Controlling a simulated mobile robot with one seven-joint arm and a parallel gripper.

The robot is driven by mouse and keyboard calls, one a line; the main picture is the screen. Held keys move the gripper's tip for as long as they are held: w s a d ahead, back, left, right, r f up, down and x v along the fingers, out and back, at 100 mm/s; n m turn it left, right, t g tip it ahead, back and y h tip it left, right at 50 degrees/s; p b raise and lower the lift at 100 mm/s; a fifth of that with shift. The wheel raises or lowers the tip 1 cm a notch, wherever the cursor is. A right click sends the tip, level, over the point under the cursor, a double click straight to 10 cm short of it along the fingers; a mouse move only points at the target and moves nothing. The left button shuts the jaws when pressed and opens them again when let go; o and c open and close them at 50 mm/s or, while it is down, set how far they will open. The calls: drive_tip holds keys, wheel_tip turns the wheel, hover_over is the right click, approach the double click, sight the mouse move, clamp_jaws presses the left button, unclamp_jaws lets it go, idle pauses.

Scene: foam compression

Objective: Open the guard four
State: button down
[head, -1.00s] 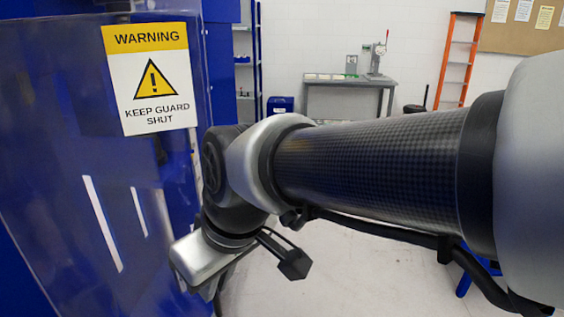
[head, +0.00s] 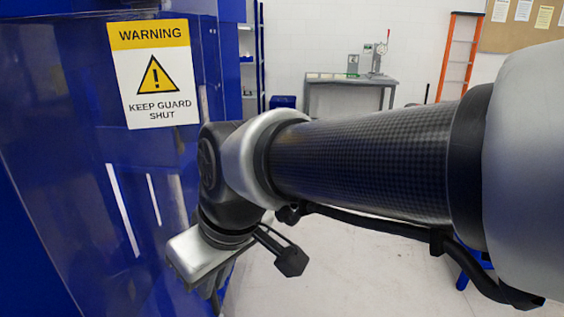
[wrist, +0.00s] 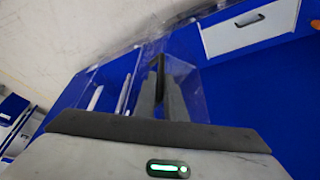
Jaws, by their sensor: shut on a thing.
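The guard (head: 120,165) is a clear panel in front of a blue machine at the left of the head view. It bears a yellow and white warning sign (head: 155,75) reading "keep guard shut". My gripper (head: 214,295) is low beside the panel's right part, its fingers partly cut off below. In the wrist view my gripper (wrist: 160,82) is shut on a dark, narrow bar, seemingly the guard's handle (wrist: 160,64). The clear guard panel (wrist: 188,88) also shows around the fingers there. The exact contact is hard to see.
A grey bench (head: 350,82) with a small press stands at the back wall. An orange ladder (head: 458,62) leans to its right. Blue shelving (head: 259,50) stands behind the machine.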

drive_tip(key=c, duration=1.8)
unclamp_jaws()
drive_tip(key=shift+w+a+r, duration=0.15)
drive_tip(key=shift+a+r, duration=0.05)
drive_tip(key=shift+a, duration=0.15)
drive_tip(key=shift+c, duration=0.2)
drive_tip(key=shift+f, duration=0.1)
drive_tip(key=shift+d, duration=0.1)
drive_tip(key=p+v, duration=0.2)
drive_tip(key=v, duration=1.5)
drive_tip(key=w+d+f+m+t+h+p, duration=0.1)
drive_tip(key=d+f+m+p, duration=0.2)
drive_tip(key=d, duration=0.7)
drive_tip(key=w+d+f+m+t+h+p, duration=0.1)
drive_tip(key=d+f+m+t+h+p, duration=0.1)
drive_tip(key=d+m, duration=0.5)
drive_tip(key=d+f+p, duration=0.1)
drive_tip(key=d+f, duration=0.1)
drive_tip(key=d, duration=0.2)
drive_tip(key=shift+w+f+h, duration=0.15)
drive_tip(key=shift+w+h, duration=0.1)
drive_tip(key=shift+h, duration=0.05)
